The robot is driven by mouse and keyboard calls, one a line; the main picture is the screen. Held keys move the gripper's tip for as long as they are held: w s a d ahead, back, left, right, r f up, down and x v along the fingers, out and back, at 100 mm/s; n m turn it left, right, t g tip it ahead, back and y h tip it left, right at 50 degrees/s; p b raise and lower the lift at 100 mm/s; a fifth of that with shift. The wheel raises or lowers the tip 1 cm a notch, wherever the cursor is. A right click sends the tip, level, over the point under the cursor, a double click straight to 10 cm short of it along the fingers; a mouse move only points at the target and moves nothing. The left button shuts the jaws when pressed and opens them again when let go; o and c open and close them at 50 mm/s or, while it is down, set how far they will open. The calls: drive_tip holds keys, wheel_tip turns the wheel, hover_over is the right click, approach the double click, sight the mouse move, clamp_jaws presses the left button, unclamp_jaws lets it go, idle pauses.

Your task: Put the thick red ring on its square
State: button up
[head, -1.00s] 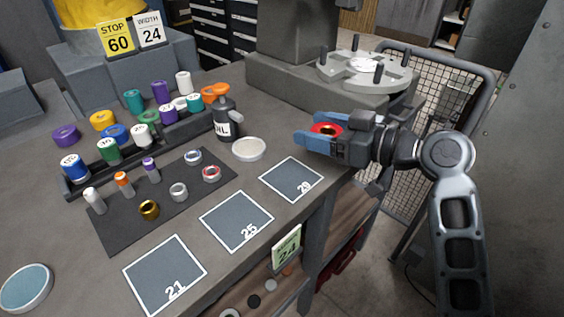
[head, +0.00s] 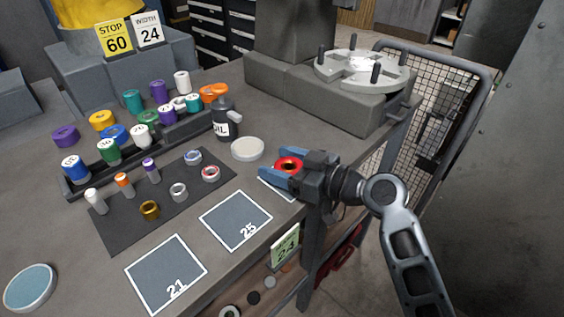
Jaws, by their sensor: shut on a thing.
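My gripper (head: 284,168) has blue fingers and is shut on the thick red ring (head: 289,164), which shows a dark hole with a gold-coloured inside. The gripper and ring are over the square that showed 29 in the earlier view (head: 270,188); most of that square and its number are hidden now. Whether the ring touches the table cannot be told. The square marked 25 (head: 236,219) and the square marked 21 (head: 166,273) lie empty to the left along the table's front edge.
A dark mat (head: 120,228) holds several small rings and bottles. A black oil bottle (head: 225,120) and a pale round lid (head: 248,149) stand behind the squares. A rack of coloured spools (head: 80,184) is at left. A grey turntable (head: 352,83) stands at back right.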

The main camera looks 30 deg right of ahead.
drive_tip(key=shift+f, duration=0.1)
drive_tip(key=o, duration=1.2)
drive_tip(key=shift+r, duration=0.25)
drive_tip(key=b+v, duration=0.2)
drive_tip(key=v, duration=1)
drive_tip(key=shift+f, duration=0.15)
